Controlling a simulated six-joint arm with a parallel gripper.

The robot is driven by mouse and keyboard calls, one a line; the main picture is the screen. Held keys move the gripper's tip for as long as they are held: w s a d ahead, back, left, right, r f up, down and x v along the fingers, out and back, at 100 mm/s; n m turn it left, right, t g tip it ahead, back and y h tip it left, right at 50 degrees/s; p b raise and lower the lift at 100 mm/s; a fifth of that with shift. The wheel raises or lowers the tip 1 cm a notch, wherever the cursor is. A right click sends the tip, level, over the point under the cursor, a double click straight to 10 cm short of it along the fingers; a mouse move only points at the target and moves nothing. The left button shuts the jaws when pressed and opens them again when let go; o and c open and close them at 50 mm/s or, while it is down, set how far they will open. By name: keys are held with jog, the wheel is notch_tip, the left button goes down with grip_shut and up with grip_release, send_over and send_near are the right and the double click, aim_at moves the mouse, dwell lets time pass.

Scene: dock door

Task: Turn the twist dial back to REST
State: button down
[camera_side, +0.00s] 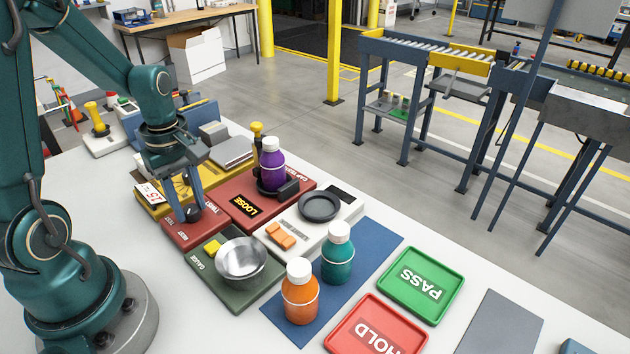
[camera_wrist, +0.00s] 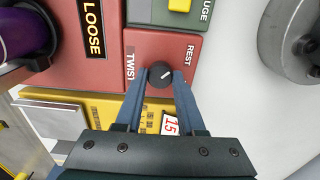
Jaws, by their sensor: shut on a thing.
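The twist dial (camera_wrist: 160,75) is a round black knob with a white pointer line, on a red panel (camera_wrist: 190,45) marked TWIST and REST. In the wrist view the pointer slants toward the upper right, in the direction of the REST word. My gripper (camera_wrist: 160,82) is shut on the dial, one blue finger on each side. In the side view my gripper (camera_side: 189,213) reaches down onto the same red panel; its fingers partly cover the dial.
A LOOSE display (camera_side: 246,206) and a purple bottle (camera_side: 271,165) in a holder stand beside the panel. A metal bowl (camera_side: 242,259) sits on the green gauge base. A yellow unit (camera_side: 150,208) with a 15 tag is close to my fingers. Orange (camera_side: 299,293) and teal bottles (camera_side: 338,255) stand farther right.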

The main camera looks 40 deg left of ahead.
aim_at(190, 209)
dwell(0.4)
jog(key=c, duration=0.5)
grip_release()
jog(key=shift+r, duration=2.55)
